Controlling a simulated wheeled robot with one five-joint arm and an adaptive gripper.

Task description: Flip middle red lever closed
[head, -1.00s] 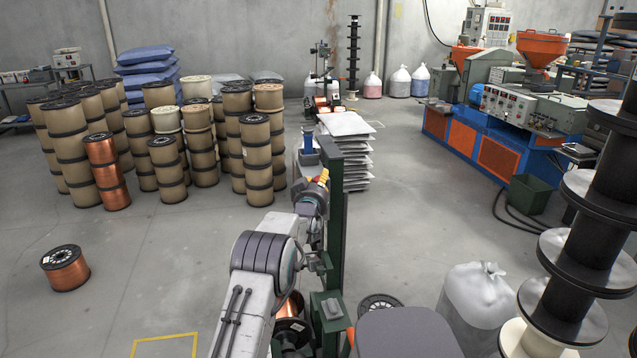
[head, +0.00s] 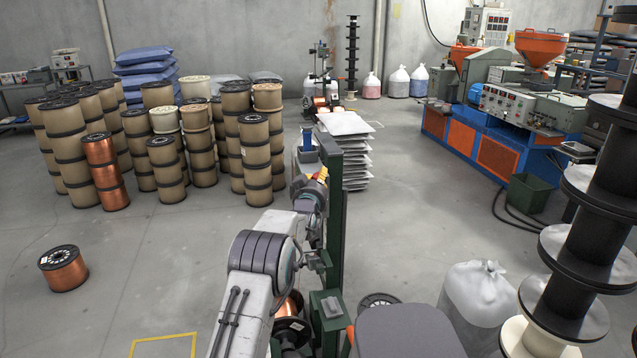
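My arm reaches forward to a dark green upright machine post (head: 331,215) in the middle of the head view. My gripper (head: 317,180) is at the far end of the arm, close against the left side of the post. It is small and partly hidden by my own wrist, so its fingers cannot be made out. A small yellow-orange part shows at its tip, and I cannot tell what it belongs to. I cannot pick out the middle red lever; my arm or the post may hide it.
A copper spool (head: 291,323) sits low beside the post. Stacked spools (head: 255,160) stand left, and a lone copper spool (head: 62,268) lies on the floor. A white sack (head: 478,295) and a black spool stack (head: 590,240) stand right.

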